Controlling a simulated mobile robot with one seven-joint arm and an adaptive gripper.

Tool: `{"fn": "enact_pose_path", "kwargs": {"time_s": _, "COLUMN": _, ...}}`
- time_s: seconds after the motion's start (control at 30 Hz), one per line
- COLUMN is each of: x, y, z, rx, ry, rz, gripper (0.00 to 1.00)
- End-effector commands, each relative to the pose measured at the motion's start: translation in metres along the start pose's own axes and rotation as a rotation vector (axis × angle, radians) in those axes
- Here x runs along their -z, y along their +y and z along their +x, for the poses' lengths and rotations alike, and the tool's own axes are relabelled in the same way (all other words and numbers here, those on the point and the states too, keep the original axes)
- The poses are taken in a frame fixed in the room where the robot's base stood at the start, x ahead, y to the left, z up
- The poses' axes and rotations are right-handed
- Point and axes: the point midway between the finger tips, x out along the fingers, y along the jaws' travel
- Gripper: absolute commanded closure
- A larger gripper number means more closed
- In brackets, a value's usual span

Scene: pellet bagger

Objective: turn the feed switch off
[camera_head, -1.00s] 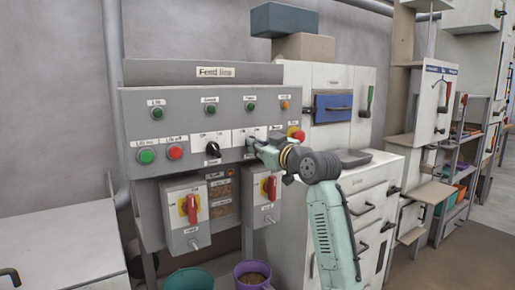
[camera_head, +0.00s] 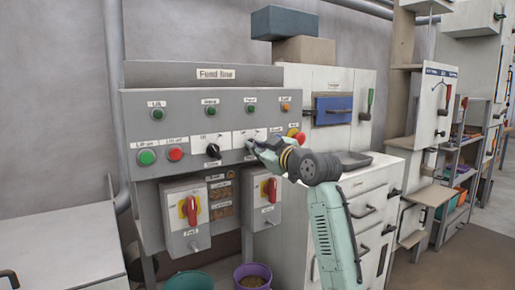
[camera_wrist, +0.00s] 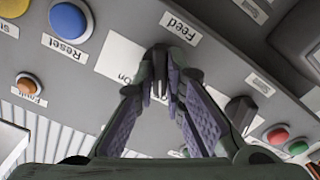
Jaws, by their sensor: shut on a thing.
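The feed switch (camera_wrist: 159,88) is a dark knob on the grey feed line panel (camera_head: 190,107). It shows only as a dark sliver between my fingertips in the wrist view, below the "Feed" label (camera_wrist: 180,26) and beside a white plate (camera_wrist: 118,62) reading "On". My gripper (camera_wrist: 161,76) is shut on this knob, with a finger on either side. In the head view my gripper (camera_head: 251,146) is at the panel's right half and hides the knob. Which way the knob points cannot be told.
A second black knob (camera_head: 213,150) sits left of my gripper, with green (camera_head: 147,157) and red (camera_head: 175,153) buttons further left. A red mushroom button (camera_head: 294,133) is close on the right. Two red-handled switches (camera_head: 190,208) (camera_head: 270,188) hang below the panel.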

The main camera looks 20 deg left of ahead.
Motion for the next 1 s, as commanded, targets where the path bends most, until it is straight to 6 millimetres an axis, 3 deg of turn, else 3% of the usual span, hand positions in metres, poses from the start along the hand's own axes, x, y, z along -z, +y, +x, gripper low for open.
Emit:
{"fn": "enact_pose_path", "kwargs": {"time_s": 0.03, "x": 0.0, "y": 0.0, "z": 0.0, "rx": 0.0, "ry": -0.001, "rz": -0.002, "gripper": 1.0}}
{"fn": "enact_pose_path", "kwargs": {"time_s": 0.07, "x": 0.0, "y": 0.0, "z": 0.0, "rx": 0.0, "ry": -0.001, "rz": -0.002, "gripper": 0.89}}
{"fn": "enact_pose_path", "kwargs": {"time_s": 0.37, "x": 0.0, "y": 0.0, "z": 0.0, "rx": 0.0, "ry": 0.0, "rz": 0.0, "gripper": 0.69}}
{"fn": "enact_pose_path", "kwargs": {"time_s": 0.73, "x": 0.0, "y": 0.001, "z": -0.006, "rx": -0.001, "ry": 0.0, "rz": 0.001, "gripper": 0.69}}
{"fn": "enact_pose_path", "kwargs": {"time_s": 1.0, "x": -0.001, "y": 0.001, "z": -0.056, "rx": -0.004, "ry": 0.0, "rz": -0.001, "gripper": 0.69}}
